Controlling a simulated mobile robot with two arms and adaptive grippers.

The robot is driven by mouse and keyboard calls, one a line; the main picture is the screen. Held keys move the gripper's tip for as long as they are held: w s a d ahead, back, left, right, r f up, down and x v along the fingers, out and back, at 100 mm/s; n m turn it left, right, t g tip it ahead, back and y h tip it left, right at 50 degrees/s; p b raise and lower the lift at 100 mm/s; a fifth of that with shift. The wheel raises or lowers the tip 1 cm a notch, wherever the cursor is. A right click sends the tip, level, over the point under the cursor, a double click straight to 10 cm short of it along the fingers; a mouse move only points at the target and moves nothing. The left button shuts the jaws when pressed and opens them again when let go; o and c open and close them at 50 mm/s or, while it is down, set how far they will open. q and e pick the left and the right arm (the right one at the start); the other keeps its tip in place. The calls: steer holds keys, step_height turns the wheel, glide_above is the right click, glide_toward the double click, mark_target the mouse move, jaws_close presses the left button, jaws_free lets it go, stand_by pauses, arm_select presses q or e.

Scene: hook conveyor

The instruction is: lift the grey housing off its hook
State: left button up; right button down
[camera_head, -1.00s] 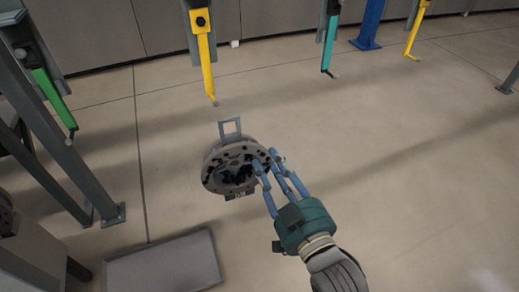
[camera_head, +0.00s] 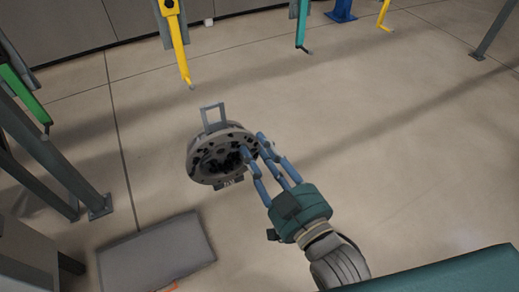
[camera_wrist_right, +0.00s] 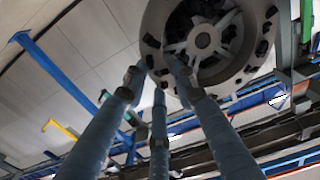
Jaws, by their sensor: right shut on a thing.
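The grey housing (camera_head: 207,165) is round, with dark openings in its face and a square metal loop (camera_head: 213,117) on top. My right gripper (camera_head: 254,150) is shut on the right side of its rim and holds it in the air. The loop is apart from the yellow hook (camera_head: 181,52), which hangs above and to the left with its tip bare. In the right wrist view the housing (camera_wrist_right: 250,62) fills the upper middle, with the fingers (camera_wrist_right: 160,75) at its lower edge. My left gripper is not in view.
A teal hook (camera_head: 301,28), another yellow hook (camera_head: 383,16) and a green hook (camera_head: 22,95) hang around the area. Grey frame posts (camera_head: 60,180) stand at left. A flat grey panel (camera_head: 155,256) lies below the housing. A teal surface (camera_head: 450,275) shows at lower right. The middle floor is open.

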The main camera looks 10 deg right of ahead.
steer(key=shift+r, duration=0.1)
steer(key=shift+v, duration=1.05)
steer(key=p+v, duration=0.3)
steer(key=v, duration=0.8)
steer(key=shift+s, duration=0.15)
steer(key=shift+r, duration=0.1)
